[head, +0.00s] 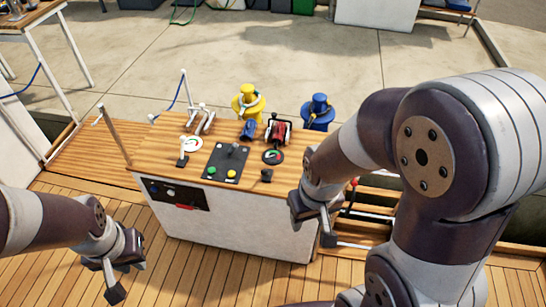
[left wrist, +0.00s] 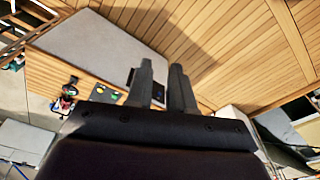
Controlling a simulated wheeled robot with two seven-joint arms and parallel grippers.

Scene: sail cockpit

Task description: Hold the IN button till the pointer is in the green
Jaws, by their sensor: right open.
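A black panel (head: 226,163) on the wooden top of the console carries a green button (head: 211,170), a yellow button (head: 231,174) and a small lever. Their labels are too small to read, so I cannot tell which is IN. A white round gauge (head: 192,144) lies left of the panel and a dark-rimmed gauge (head: 273,157) with some green lies right of it. Their pointers are too small to read. My left gripper (head: 124,281) is empty, left of the console over the deck; its fingers (left wrist: 162,88) stand slightly apart. My right gripper (head: 314,218) is open near the console's right front corner.
White rails stand left. The deck (head: 190,275) in front is clear.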

